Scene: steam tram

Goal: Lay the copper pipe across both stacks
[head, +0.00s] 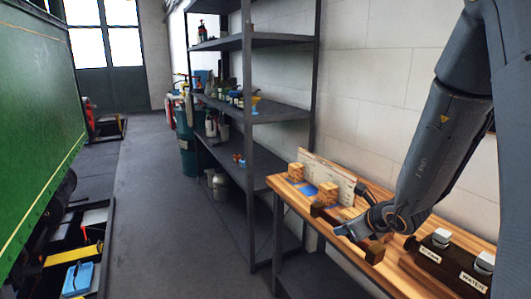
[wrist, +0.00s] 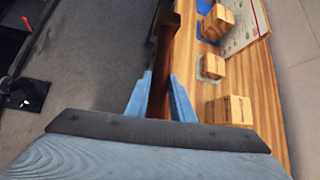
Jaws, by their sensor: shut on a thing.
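My gripper (head: 352,232) is over the front edge of the wooden bench. In the wrist view its two blue fingers (wrist: 161,97) are closed on a long reddish-brown bar, seemingly the copper pipe (wrist: 163,62). The pipe points away from the gripper along the bench edge; its ends (head: 375,254) show on either side of the gripper in the head view. Pale wooden blocks stand on the bench: a far block (wrist: 217,22), a middle block (wrist: 212,67) and a near block (wrist: 230,110). The pipe is apart from them. Which blocks form the two stacks is unclear.
A printed board (head: 325,175) stands at the back of the bench against the wall. A dark box with white knobs (head: 445,255) sits at the bench's right end. Dark metal shelves (head: 250,130) stand beyond it. Open floor (head: 170,220) lies to the left.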

